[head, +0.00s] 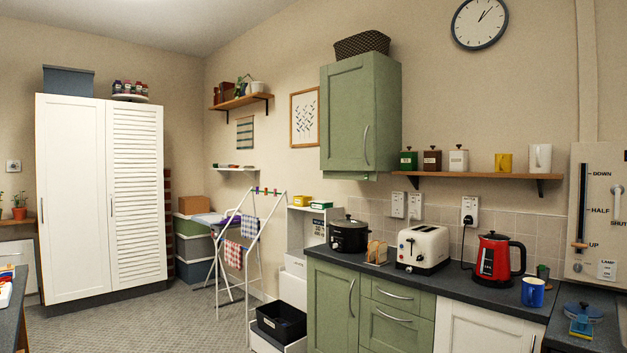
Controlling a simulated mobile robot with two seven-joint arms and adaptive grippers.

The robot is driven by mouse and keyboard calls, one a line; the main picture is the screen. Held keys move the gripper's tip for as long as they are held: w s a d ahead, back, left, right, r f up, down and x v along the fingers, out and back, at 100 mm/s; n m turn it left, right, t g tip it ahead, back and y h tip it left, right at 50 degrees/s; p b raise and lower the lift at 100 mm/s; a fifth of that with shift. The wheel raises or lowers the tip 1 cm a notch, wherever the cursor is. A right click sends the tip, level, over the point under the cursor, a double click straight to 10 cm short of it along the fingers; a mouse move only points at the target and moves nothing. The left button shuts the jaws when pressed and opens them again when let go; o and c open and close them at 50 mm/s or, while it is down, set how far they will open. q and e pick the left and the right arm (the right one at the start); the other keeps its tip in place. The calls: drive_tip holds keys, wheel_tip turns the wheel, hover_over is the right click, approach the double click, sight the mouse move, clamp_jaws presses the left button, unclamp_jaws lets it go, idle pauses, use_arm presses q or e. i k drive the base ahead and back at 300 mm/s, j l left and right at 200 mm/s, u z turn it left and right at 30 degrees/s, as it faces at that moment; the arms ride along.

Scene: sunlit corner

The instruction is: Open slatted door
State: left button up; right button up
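A tall white two-door cabinet stands at the far left against the back wall. The left door (72,200) is a plain panel and also looks closed. Neither of my grippers is in the head view.
Carpeted floor (150,325) is open in front of the cabinet. A drying rack (243,240) with cloths and stacked boxes (193,245) stand to its right. A green-and-white counter (380,312) fills the right side. A table edge (14,310) shows at left.

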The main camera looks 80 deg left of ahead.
sight(135, 179)
drive_tip(key=u, duration=3.65)
drive_tip(key=i+l+z, duration=0.25)
drive_tip(key=i, duration=0.2)
drive_tip(key=i+l+z, duration=0.15)
drive_tip(key=i+z, duration=0.15)
drive_tip(key=i, duration=0.15)
drive_tip(key=i+l, duration=0.15)
drive_tip(key=i, duration=0.55)
drive_tip(key=i+l, duration=0.1)
drive_tip(key=i, duration=0.6)
drive_tip(key=i+u, duration=0.4)
drive_tip(key=i, duration=0.3)
drive_tip(key=i+l+u, duration=0.1)
drive_tip(key=i+u, duration=0.25)
drive_tip(key=i, duration=0.3)
drive_tip(key=i+l+u, duration=0.1)
drive_tip(key=i+u, duration=0.15)
drive_tip(key=i, duration=2.75)
